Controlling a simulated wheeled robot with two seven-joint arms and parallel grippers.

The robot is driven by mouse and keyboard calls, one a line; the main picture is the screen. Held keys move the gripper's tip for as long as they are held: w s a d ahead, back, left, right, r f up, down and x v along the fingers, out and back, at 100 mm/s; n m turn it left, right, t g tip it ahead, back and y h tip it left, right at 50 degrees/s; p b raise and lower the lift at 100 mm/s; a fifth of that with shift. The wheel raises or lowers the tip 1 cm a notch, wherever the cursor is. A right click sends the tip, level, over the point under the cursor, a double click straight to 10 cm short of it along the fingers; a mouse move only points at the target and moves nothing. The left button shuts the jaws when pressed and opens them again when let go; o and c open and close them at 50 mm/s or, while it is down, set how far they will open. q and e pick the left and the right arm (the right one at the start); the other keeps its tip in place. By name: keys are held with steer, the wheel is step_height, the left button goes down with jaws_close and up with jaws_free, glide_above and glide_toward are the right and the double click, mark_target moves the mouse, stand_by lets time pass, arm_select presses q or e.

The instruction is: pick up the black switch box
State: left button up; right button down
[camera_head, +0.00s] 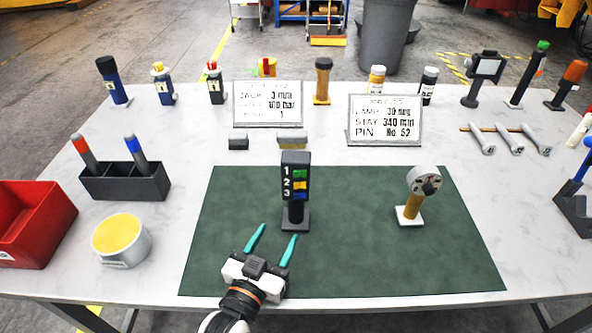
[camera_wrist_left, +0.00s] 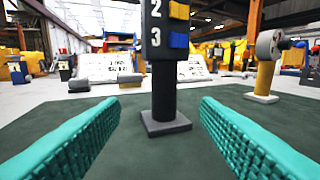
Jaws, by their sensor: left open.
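The black switch box (camera_head: 295,178) stands upright on a dark post with a square base on the green mat (camera_head: 350,260). Its face has the numbers 1, 2, 3 beside green, yellow and blue buttons. My left gripper (camera_head: 274,239) is open, with teal fingers pointing at the box from the near side. In the left wrist view the post of the switch box (camera_wrist_left: 164,95) stands between and beyond the two spread fingers (camera_wrist_left: 160,140), apart from both; the box's top is cut off. My right gripper is not in view.
A round grey head on a yellow handle (camera_head: 412,200) stands on the mat to the right. Two sign boards (camera_head: 268,104) (camera_head: 385,120) stand behind. A yellow-topped round tin (camera_head: 122,240), a black pen holder (camera_head: 125,183) and a red bin (camera_head: 35,225) are at left. The mat's front right is clear.

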mark_target(291, 210)
arm_select(q)
steer(key=shift+x, duration=1.1)
steer(key=x, duration=0.4)
steer(key=shift+w+r+p, duration=0.15)
steer(key=shift+w+p, duration=0.05)
steer(key=shift+p, duration=0.2)
steer(key=shift+w+d, duration=0.3)
steer(key=shift+w, duration=0.3)
steer(key=x, duration=0.3)
steer(key=shift+w+d+p, duration=0.15)
steer(key=shift+d+p, duration=0.2)
steer(key=shift+p, duration=0.05)
steer(key=shift+w+d, duration=0.15)
steer(key=shift+w, duration=0.25)
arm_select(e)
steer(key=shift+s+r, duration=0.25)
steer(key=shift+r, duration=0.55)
arm_select(q)
steer(key=shift+s, duration=0.1)
steer(key=shift+c, duration=0.3)
jaws_close()
